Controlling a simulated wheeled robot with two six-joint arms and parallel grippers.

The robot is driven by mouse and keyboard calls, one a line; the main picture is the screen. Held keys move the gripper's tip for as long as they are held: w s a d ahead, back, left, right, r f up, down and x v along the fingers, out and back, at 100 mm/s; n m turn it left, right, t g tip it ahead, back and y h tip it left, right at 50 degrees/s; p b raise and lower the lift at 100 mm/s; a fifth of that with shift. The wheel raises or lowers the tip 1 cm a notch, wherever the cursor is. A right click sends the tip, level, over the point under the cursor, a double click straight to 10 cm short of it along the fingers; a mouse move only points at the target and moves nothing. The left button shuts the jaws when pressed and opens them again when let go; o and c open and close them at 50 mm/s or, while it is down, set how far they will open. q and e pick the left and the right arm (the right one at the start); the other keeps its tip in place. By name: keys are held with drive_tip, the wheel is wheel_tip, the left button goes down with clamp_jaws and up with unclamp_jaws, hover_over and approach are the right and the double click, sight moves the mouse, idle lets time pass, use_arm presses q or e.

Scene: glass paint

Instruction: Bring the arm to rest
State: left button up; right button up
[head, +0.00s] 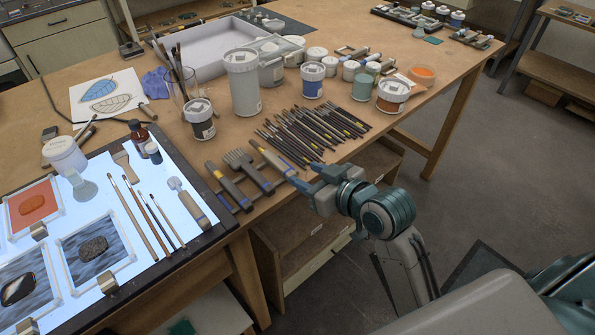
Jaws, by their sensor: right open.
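My right gripper (303,176) is at the front edge of the wooden table, its blue-grey fingers apart and pointing left. Its fingertips are close to the handles of the wide brushes and tools there, and I cannot tell whether they touch. I see nothing held between the fingers. My right arm (390,215) reaches in from the lower right, over the floor beyond the table edge. My left gripper and left arm are not in view.
The wooden table (440,65) holds a row of dark thin tools (312,135), lidded jars (242,82) and a white tray (215,65). A lit panel (105,225) with brushes and glass pieces is at left. Shelves (300,240) are below. Floor (500,150) at right is clear.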

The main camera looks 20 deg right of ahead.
drive_tip(key=s+d+f+m+g+h, duration=0.25)
drive_tip(key=s+d+f+g, duration=0.2)
drive_tip(key=s+f, duration=0.6)
drive_tip(key=s+d+f+m+g+h, duration=0.1)
drive_tip(key=s+d+f+g+h, duration=0.3)
drive_tip(key=s+f, duration=0.6)
wheel_tip(320, 180, down, 31)
drive_tip(key=s+d+g, duration=0.2)
drive_tip(key=g, duration=0.1)
drive_tip(key=s+f, duration=1.7)
drive_tip(key=shift+s+d+f+y, duration=0.25)
drive_tip(key=shift+s+d+y, duration=0.05)
drive_tip(key=shift+d+y, duration=0.15)
drive_tip(key=shift+g, duration=0.25)
drive_tip(key=shift+a, duration=0.1)
